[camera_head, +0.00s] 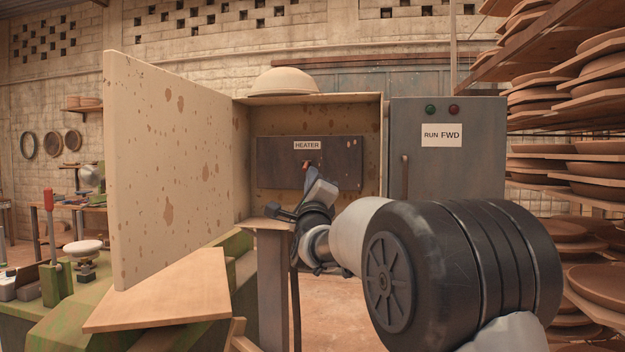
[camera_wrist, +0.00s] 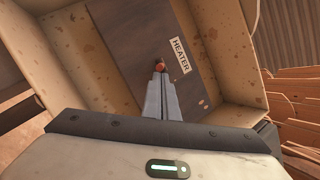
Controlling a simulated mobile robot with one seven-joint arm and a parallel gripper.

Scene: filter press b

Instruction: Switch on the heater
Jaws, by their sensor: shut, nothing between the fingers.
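The heater panel (camera_head: 270,168) is a dark plate with a white HEATER label (camera_head: 307,145), set inside an open rusty cream box (camera_head: 241,140). A small reddish-orange switch (camera_head: 308,164) sits below the label. My gripper (camera_head: 312,176) reaches into the box with its fingers shut and empty. In the wrist view the shut fingertips (camera_wrist: 159,76) point at the orange switch tip (camera_wrist: 159,66), at or very near it. I cannot tell whether they touch. The fingers hide the lower part of the switch, so its position is unclear.
The box door (camera_head: 165,170) stands wide open at the left. A grey cabinet (camera_head: 450,175) labelled RUN FWD, with green and red buttons, adjoins the box at the right. A wooden board (camera_head: 165,290) lies below the door. Shelves of clay discs (camera_head: 590,165) fill the right side.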

